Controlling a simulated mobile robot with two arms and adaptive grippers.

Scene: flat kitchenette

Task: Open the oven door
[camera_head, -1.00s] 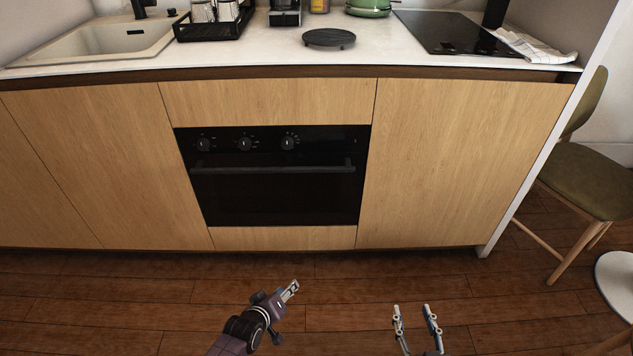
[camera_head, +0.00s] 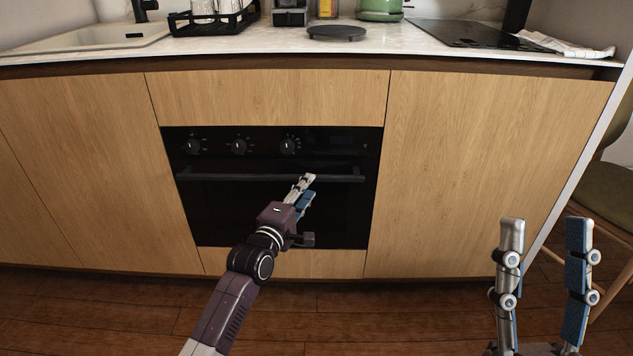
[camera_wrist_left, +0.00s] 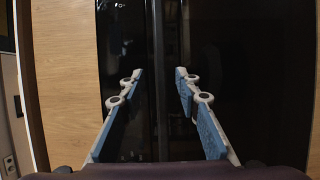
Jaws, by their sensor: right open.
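The black oven (camera_head: 225,212) is built into the wooden cabinet front, with its door shut. A dark horizontal handle (camera_head: 230,178) runs across the top of the door. My left gripper (camera_head: 308,186) is in front of the door, with its tips at the handle's right half. In the left wrist view its two blue-padded fingers (camera_wrist_left: 159,72) are apart, and the handle (camera_wrist_left: 157,35) runs upright in the picture between the tips. I cannot tell whether they touch it. My right gripper (camera_head: 545,224) is open and empty at the lower right, away from the oven.
Several knobs (camera_head: 239,147) sit above the handle. The counter (camera_head: 270,41) above holds a dish rack (camera_head: 207,22), a round dark trivet (camera_head: 337,33) and a green pot (camera_head: 380,9). A chair (camera_head: 612,185) stands at the right. Floor (camera_head: 110,305) in front is clear.

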